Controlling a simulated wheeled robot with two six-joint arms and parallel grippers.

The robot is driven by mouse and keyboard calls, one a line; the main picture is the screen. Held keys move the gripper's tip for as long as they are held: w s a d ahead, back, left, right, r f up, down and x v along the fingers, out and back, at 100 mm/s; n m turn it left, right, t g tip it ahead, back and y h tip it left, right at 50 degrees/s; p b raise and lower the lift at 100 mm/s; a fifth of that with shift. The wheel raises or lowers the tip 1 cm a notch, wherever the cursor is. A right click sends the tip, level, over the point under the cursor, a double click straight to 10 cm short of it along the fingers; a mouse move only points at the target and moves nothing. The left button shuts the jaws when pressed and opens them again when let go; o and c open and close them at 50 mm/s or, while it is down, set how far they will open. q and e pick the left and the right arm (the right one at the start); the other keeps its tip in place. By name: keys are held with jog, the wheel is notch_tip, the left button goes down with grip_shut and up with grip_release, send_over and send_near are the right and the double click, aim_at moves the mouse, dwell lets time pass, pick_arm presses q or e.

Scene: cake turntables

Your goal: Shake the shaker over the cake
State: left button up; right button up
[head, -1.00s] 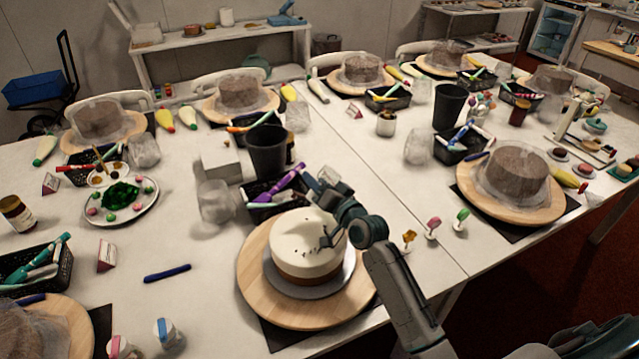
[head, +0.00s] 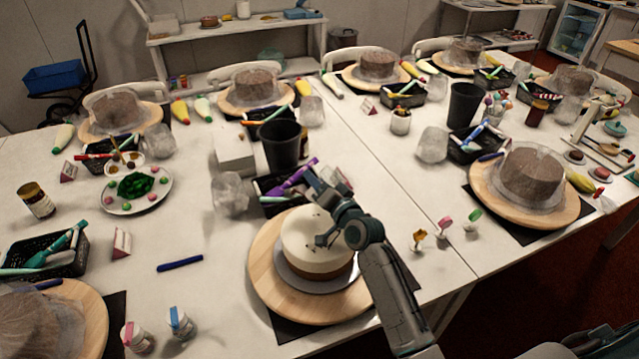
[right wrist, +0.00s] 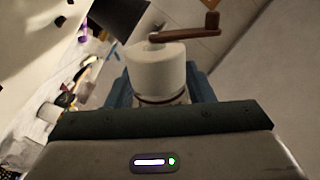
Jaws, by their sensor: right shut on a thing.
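A round cake (head: 298,238) with a white top and brown lower side stands on a grey board on a wooden turntable (head: 264,275). A few dark specks show on its top. My right gripper (head: 323,240) is over the cake, covering part of its top. In the right wrist view it is shut on the shaker (right wrist: 158,72), a pale cylinder with a reddish-brown bar across its end. The shaker is hard to make out in the head view, where the gripper hides it. My left gripper is not in view.
A black basket with pens (head: 270,186) and a dark cup (head: 280,146) stand just behind the cake. A blue pen (head: 180,264) lies on otherwise clear table left of the turntable.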

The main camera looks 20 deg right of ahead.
jog(key=shift+d+r, duration=0.15)
jog(key=shift+r, duration=0.15)
jog(key=shift+w+d+r+p, duration=0.1)
jog(key=shift+d+r+p, duration=0.25)
jog(key=shift+p, duration=0.1)
jog(key=shift+a+f+b, duration=0.45)
jog(key=shift+f+b, duration=0.1)
jog(key=shift+f, duration=0.2)
jog(key=shift+a+r+n, duration=0.15)
jog(key=shift+r+n, duration=0.1)
jog(key=shift+n, duration=0.05)
